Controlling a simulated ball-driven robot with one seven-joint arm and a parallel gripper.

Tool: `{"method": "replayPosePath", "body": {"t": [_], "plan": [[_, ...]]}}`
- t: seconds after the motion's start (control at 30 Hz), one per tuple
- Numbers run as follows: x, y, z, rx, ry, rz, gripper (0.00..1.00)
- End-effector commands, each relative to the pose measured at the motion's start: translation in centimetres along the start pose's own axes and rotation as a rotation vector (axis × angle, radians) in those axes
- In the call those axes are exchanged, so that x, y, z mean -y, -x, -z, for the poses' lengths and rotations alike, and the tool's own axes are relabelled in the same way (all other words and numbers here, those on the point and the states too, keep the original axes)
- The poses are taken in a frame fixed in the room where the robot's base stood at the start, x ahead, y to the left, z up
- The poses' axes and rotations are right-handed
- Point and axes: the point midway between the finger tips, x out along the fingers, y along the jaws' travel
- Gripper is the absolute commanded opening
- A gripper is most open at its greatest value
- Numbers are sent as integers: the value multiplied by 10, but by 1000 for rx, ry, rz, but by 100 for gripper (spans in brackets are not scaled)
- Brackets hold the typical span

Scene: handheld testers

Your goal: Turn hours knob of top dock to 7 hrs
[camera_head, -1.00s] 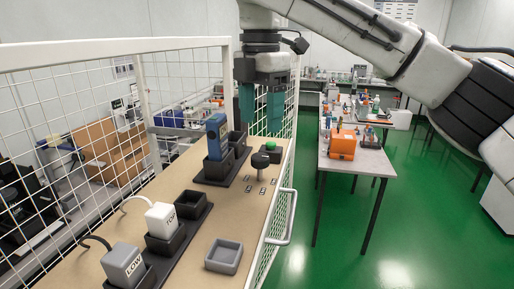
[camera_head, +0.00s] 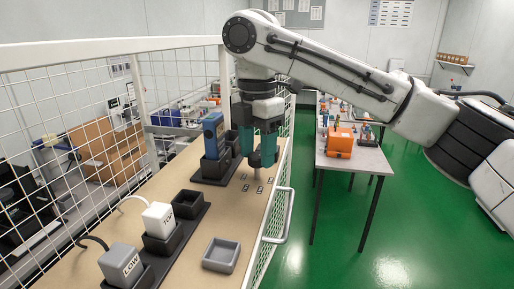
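My gripper (camera_head: 257,158) has two teal fingers pointing down over the far right part of the tan bench. The fingers stand apart on either side of where the knob is. The knob's black top is mostly hidden by the fingers, and its grey stem (camera_head: 257,173) shows just below them. I cannot tell whether the fingers touch the knob. Small dark label plates (camera_head: 258,189) lie on the bench in front of it, too small to read. A white block marked TOP (camera_head: 158,218) sits in a black dock at the middle left. The knob's pointer setting is hidden.
A blue tester (camera_head: 213,136) stands in a black holder just left of my gripper. A grey block marked LOW (camera_head: 121,263) and a grey tray (camera_head: 221,254) are nearer. White wire mesh (camera_head: 50,110) and a rail handle (camera_head: 279,218) border the bench.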

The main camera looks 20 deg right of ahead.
Motion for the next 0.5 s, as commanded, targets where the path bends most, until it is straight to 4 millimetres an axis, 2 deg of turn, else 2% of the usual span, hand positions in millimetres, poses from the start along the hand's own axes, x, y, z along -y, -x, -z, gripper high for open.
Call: {"method": "replayPosePath", "body": {"t": [0.07,0.4,0.5], "plan": [[0,0,0,0,0,0,44],[0,0,0,0,0,0,12],[0,0,0,0,-1,0,9]]}}
